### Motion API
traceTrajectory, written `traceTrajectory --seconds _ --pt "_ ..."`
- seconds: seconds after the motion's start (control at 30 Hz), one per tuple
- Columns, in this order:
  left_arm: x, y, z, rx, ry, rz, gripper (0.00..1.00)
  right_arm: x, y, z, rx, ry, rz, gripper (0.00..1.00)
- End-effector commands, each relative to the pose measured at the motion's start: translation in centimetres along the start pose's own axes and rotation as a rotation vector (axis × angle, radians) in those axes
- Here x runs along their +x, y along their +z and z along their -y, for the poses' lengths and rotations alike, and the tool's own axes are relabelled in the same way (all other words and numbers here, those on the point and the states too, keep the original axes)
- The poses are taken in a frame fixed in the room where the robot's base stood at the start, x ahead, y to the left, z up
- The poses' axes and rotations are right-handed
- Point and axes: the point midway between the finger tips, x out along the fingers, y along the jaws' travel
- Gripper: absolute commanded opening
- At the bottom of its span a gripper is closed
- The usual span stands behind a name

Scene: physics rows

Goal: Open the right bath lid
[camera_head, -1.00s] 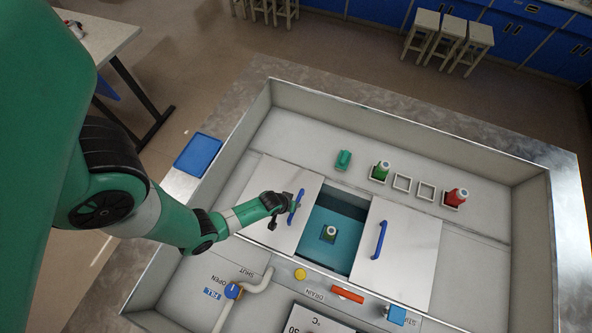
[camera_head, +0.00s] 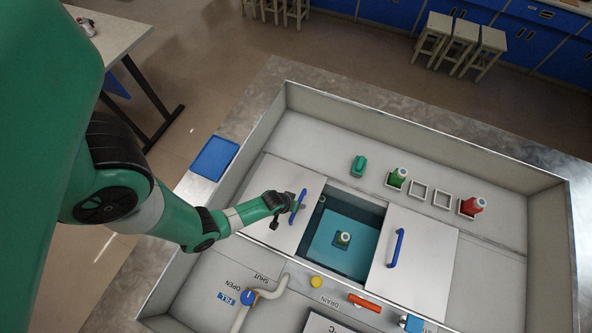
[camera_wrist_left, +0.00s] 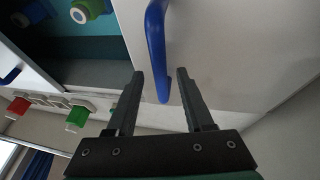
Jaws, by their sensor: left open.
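The bath has two flat pale lids with a gap between them that shows blue water. The picture-left lid (camera_head: 271,185) has a blue bar handle (camera_head: 298,207). The picture-right lid (camera_head: 421,262) has its own blue handle (camera_head: 396,248). My left gripper (camera_head: 288,203) is at the picture-left lid's handle. In the left wrist view, my left gripper (camera_wrist_left: 161,72) is open, and the lower end of that blue handle (camera_wrist_left: 157,45) lies between its spread fingers; contact cannot be told. My right gripper is out of view.
A green-labelled bottle (camera_head: 343,239) stands in the bath. Behind the lids are a green block (camera_head: 359,165), a green bottle (camera_head: 398,177) and a red bottle (camera_head: 473,205). A blue valve knob (camera_head: 248,297) and red drain handle (camera_head: 364,303) are in front. Raised walls surround the deck.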

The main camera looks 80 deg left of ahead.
Motion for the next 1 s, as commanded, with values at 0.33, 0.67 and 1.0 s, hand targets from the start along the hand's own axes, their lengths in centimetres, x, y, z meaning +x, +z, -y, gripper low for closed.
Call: traceTrajectory --seconds 0.33,0.67,1.0 --pt "-0.8 -0.1 0.0 0.000 0.001 -0.001 0.52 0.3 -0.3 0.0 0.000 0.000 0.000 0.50" --pt "-8.0 -0.1 -0.1 0.000 0.001 -0.001 0.52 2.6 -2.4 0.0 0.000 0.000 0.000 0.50" --pt "-11.7 0.0 0.0 0.001 0.000 0.000 0.52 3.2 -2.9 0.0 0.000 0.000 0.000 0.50"
